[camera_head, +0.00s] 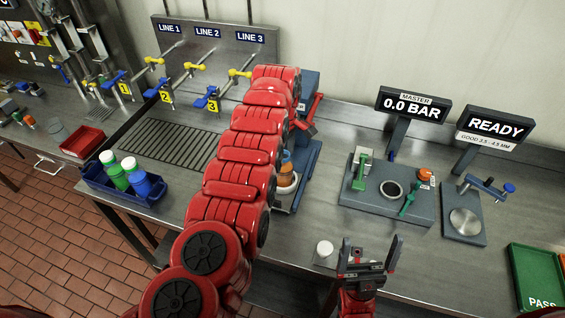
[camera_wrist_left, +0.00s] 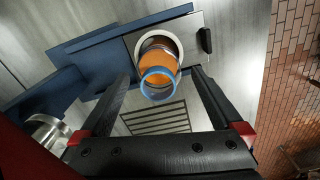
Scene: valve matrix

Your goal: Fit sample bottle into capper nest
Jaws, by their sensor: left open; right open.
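The sample bottle, orange with a clear blue rim, stands inside a pale ring of the capper nest. The left wrist view shows the bottle (camera_wrist_left: 158,84) and the ring (camera_wrist_left: 177,46); I cannot tell how deep it sits. In the head view the bottle (camera_head: 286,168) and nest (camera_head: 287,190) are partly hidden by my left arm. My left gripper (camera_wrist_left: 163,78) is open, its fingers apart on either side of the bottle; the arm hides it in the head view. My right gripper (camera_head: 370,250) is open and empty near the bench's front edge. A white cap (camera_head: 324,248) lies left of it.
The gauge block (camera_head: 420,207), READY station (camera_head: 462,228) and green PASS tray (camera_head: 535,275) occupy the right. Valves line the back left.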

